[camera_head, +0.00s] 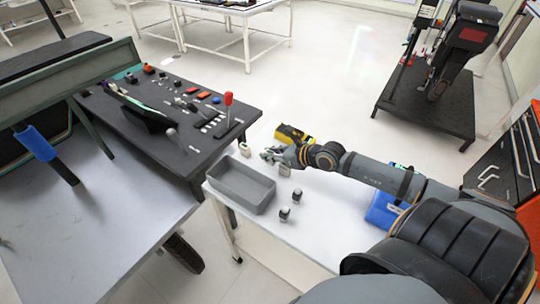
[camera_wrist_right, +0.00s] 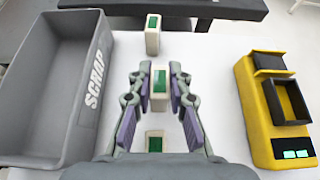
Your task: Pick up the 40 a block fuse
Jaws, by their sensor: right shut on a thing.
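My right gripper (camera_head: 268,155) reaches over the white table (camera_head: 325,225) from the right. In the right wrist view its fingers (camera_wrist_right: 158,78) are shut on a white block fuse (camera_wrist_right: 159,98) with a green face. A similar block (camera_wrist_right: 153,35) stands farther out, beyond the fingertips; it shows in the head view (camera_head: 244,150) near the table's far edge. Another green-faced block (camera_wrist_right: 154,142) sits nearer the wrist, between the finger bases, partly hidden. No rating is readable on the blocks. My left gripper is not in view.
A grey bin marked SCRAP (camera_wrist_right: 88,85) stands left of the gripper, also in the head view (camera_head: 228,196). A yellow-black device (camera_wrist_right: 255,110) stands right. Two small dark-and-white blocks (camera_head: 297,194) (camera_head: 284,214) and a blue case (camera_head: 382,211) are on the table.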

